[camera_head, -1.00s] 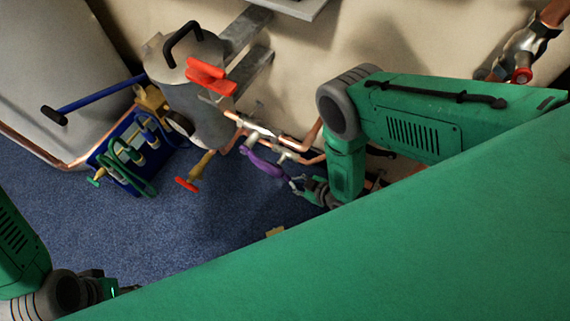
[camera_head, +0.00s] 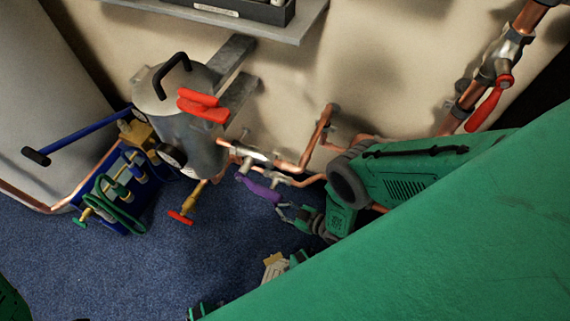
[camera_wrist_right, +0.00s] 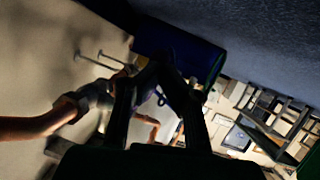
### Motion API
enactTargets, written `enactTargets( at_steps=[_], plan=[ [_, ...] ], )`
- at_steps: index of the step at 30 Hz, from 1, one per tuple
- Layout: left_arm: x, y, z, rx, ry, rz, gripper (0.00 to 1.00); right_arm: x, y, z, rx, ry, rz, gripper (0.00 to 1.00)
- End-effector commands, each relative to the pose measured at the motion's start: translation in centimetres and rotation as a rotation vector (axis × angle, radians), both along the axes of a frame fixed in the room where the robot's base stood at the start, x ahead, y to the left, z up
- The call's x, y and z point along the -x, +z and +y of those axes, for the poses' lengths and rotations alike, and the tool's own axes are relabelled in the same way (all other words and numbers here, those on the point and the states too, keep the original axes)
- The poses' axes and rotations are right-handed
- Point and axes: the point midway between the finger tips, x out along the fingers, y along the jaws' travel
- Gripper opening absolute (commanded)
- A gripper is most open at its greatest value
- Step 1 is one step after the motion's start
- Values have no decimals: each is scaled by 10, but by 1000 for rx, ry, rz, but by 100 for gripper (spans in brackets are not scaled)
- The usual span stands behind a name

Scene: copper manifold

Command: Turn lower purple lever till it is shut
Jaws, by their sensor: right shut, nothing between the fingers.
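A purple lever (camera_head: 260,190) sits on the copper pipework below the grey tank in the head view. Only one purple handle shows clearly, so I cannot tell upper from lower. It slants down to the right. My right gripper (camera_head: 283,212) is shut and empty, just below and right of the lever's right end. I cannot tell whether they touch. In the right wrist view, the dark fingers (camera_wrist_right: 158,58) come together in front of the pipework, and the lever is not clear there. My left gripper is not identifiable in the head view.
Copper pipes (camera_head: 290,165) run along the wall. A grey tank (camera_head: 190,110) with red handles stands left of the lever. A red-handled valve (camera_head: 184,216) juts out below it. A blue crate (camera_head: 125,190) with hoses sits at left. Blue floor (camera_head: 150,275) is open in front.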

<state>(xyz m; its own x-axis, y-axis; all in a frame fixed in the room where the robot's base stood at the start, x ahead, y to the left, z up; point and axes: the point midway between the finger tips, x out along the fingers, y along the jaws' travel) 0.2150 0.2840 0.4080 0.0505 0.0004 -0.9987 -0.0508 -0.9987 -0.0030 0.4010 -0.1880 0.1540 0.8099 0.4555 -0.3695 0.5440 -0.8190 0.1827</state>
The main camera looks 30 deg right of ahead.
Motion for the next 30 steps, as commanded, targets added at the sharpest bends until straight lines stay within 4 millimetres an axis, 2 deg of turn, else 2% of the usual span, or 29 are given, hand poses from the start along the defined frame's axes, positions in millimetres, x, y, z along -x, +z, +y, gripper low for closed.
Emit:
enactTargets(
  at_steps=[15,30],
  plan=[
    [0,0,0,0,-1,0,40,-14,-12,12,1,1,1,0],
    [0,0,0,0,0,0,40,-16,-14,15,0,3,3,0]
  ],
)
